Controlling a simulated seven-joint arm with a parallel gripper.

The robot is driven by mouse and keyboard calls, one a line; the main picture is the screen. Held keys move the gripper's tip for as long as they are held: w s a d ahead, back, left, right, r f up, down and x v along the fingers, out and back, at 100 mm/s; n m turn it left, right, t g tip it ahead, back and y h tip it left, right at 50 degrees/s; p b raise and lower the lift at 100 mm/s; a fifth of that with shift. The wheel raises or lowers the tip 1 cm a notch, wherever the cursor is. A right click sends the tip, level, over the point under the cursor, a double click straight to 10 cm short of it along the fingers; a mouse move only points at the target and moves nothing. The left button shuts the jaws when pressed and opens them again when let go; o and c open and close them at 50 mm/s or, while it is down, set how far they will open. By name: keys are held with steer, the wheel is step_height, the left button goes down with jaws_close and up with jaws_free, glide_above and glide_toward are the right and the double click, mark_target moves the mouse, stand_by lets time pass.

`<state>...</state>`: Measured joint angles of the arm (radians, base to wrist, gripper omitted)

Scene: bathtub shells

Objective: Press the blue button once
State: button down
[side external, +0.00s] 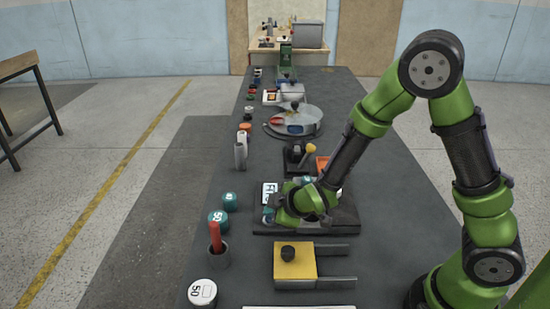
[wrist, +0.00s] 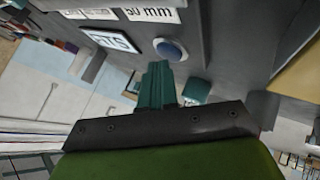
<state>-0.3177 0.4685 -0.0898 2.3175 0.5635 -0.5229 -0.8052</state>
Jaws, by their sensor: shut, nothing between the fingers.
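The blue button (wrist: 171,49) is a round blue cap in a pale ring, set in a dark grey panel near the top middle of the wrist view. My gripper (wrist: 157,70) has teal fingers held together with nothing between them. Its tips appear just below the button in the wrist view; I cannot tell whether they touch it. In the side view my gripper (side external: 272,213) is low over the left part of a black base plate (side external: 345,222), and my wrist hides much of that area. I cannot make out the button clearly there.
A "FITS" sign (wrist: 110,40) and a "50 mm" label (wrist: 152,14) are near the button. A yellow block (side external: 291,266) with a black knob stands in front of the plate. Teal cylinders (side external: 218,221) and a grey cup (side external: 218,258) holding a red rod stand left.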

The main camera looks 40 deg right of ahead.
steer(key=shift+r, duration=0.75)
steer(key=shift+r, duration=2.5)
